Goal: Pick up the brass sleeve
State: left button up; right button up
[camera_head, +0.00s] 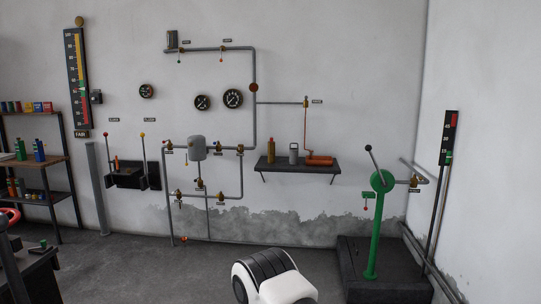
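A brass-coloured upright cylinder (270,151) stands at the left end of a dark wall shelf (297,168) in the middle of the view. It may be the brass sleeve, but at this size I cannot tell for sure. A pale grey canister (293,154) stands just right of it, apart from it. An orange cylinder (319,160) lies on its side farther right on the same shelf, below a copper-coloured pipe. Neither of my grippers shows in the head view.
Pipes with valves and gauges (233,98) cover the back wall. A green lever stand (377,215) rises from a dark plinth (365,285) at the right. Stocked shelves (45,160) stand at the left, with a dark table (35,275) in front. Grey floor (150,260) lies open between.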

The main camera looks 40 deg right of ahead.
aim_at(272, 145)
jog(key=i+l+z, duration=0.2)
jog(key=i+l, duration=0.25)
jog(key=l, duration=0.15)
jog(key=i+l+z, duration=0.15)
jog(key=i+l, duration=0.4)
jog(key=i+l+z, duration=0.2)
jog(key=i+l, duration=0.25)
jog(key=i+l+z, duration=0.15)
jog(key=i+l, duration=0.2)
jog(key=i, duration=0.3)
jog(key=i+l+z, duration=0.2)
jog(key=i+l, duration=0.15)
jog(key=i, duration=0.2)
